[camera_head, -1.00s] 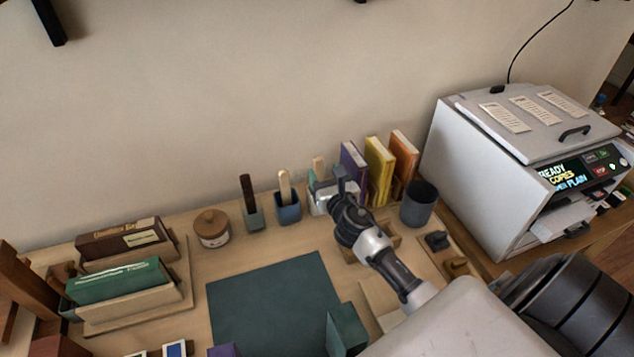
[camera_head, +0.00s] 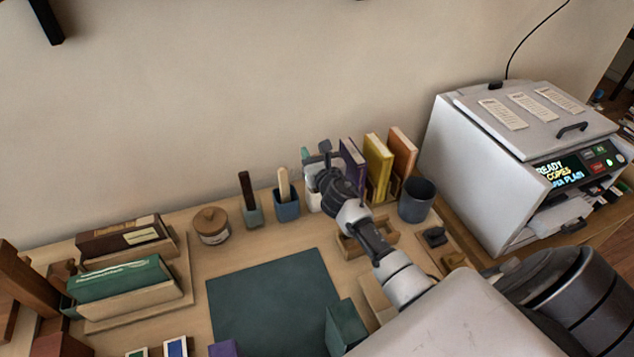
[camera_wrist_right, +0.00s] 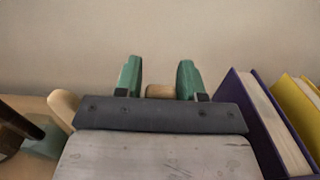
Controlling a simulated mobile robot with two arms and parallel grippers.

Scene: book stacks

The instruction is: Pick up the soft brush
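My right gripper (camera_head: 314,162) is at the white cup (camera_head: 312,197) at the back of the desk. In the right wrist view its green fingers (camera_wrist_right: 160,88) stand apart, with a light wooden handle end (camera_wrist_right: 160,91) between them. A narrow gap shows on the handle's left, so the gripper looks open around it. This handle may be the soft brush; its bristles are hidden. A light handle (camera_head: 283,184) stands in a blue cup (camera_head: 288,208), and a dark handle (camera_head: 245,188) in a grey-green cup (camera_head: 253,214). My left gripper is not in view.
Purple (camera_head: 351,163), yellow (camera_head: 377,165) and orange (camera_head: 402,160) books stand close right of the gripper. A dark grey cup (camera_head: 417,200) and a copier (camera_head: 490,190) are farther right. A lidded jar (camera_head: 212,226) stands left. The green mat (camera_head: 265,300) has bare room.

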